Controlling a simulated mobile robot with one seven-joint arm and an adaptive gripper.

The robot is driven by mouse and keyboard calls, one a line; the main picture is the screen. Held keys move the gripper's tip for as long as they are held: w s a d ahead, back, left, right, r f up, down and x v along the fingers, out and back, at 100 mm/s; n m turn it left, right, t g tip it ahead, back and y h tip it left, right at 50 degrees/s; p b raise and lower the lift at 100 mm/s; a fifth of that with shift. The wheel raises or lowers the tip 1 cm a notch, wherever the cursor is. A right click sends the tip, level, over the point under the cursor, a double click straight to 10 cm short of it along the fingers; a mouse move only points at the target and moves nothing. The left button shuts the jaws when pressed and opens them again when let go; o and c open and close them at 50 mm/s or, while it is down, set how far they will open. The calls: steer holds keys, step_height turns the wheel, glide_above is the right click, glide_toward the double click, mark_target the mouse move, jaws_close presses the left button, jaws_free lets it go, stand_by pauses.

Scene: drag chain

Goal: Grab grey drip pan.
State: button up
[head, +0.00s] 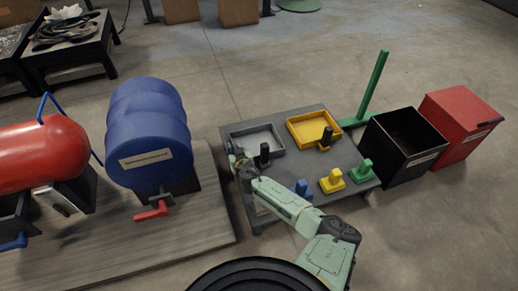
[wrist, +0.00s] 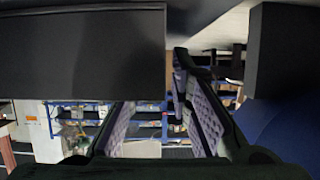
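The grey drip pan (head: 258,138) is a shallow rectangular tray at the back left of the low grey table (head: 293,168). It looks empty. My gripper (head: 233,148) is at the pan's left side, close to its left rim; I cannot tell whether they touch. In the wrist view my gripper (wrist: 158,112) has its two purple-padded fingers apart, with no object clearly held between them. A large dark grey surface (wrist: 85,52) fills the upper left there; I cannot tell whether it is the pan or the table.
A yellow tray (head: 314,129) sits right of the pan. Black (head: 264,152), blue (head: 303,190), yellow (head: 332,181) and green (head: 362,171) handled pieces stand on the table. A blue barrel (head: 148,125) is left; black (head: 404,142) and red (head: 460,122) bins are right.

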jaws_close()
steer(key=shift+r, duration=0.1)
stand_by(0.5)
